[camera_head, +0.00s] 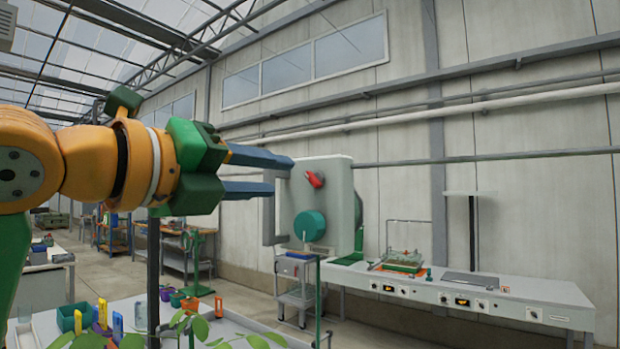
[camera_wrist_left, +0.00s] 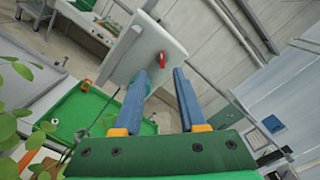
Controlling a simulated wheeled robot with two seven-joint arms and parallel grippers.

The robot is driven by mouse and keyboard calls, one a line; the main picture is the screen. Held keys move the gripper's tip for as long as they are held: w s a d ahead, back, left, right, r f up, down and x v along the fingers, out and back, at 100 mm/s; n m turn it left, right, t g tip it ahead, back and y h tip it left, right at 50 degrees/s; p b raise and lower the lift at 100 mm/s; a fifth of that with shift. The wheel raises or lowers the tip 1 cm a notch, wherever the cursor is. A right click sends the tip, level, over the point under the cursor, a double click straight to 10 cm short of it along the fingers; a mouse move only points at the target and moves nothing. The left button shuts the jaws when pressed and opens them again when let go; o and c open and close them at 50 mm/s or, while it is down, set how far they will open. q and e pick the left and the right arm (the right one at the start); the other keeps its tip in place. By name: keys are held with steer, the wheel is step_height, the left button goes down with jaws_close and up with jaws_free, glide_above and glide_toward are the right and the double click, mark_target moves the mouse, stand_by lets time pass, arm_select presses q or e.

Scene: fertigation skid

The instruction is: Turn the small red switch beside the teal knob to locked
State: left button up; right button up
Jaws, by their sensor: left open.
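A pale box (camera_head: 342,215) on a stand carries a small red switch (camera_head: 315,179) above a round teal knob (camera_head: 309,226). The switch's lever looks tilted; I cannot tell which setting it marks. My left gripper (camera_head: 281,174) comes in from the left with its two blue fingers open, tips just left of the switch. In the left wrist view the red switch (camera_wrist_left: 162,61) shows between and beyond the fingertips (camera_wrist_left: 160,73), with nothing held, on the pale box (camera_wrist_left: 146,48). My right gripper is not in view.
A pale handle-like bar (camera_head: 268,220) stands at the box's left edge, close to the fingers. A bench (camera_head: 470,295) with panels stands behind on the right. A table with pots and plant leaves (camera_head: 205,328) lies below the arm. A grey cart (camera_head: 297,300) stands behind.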

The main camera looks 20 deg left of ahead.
mark_target(311, 179)
arm_select(q)
steer(key=p+x, duration=0.3)
steer(key=x, duration=0.3)
steer(key=shift+d+r, duration=0.15)
steer(key=shift+d, duration=0.05)
steer(key=shift+w+d+f, duration=0.1)
steer(key=shift+w+f, duration=0.1)
steer(key=shift+w, duration=0.15)
steer(key=shift+s, duration=0.15)
steer(key=shift+c, duration=1.1)
steer(key=shift+s, duration=0.1)
jaws_close()
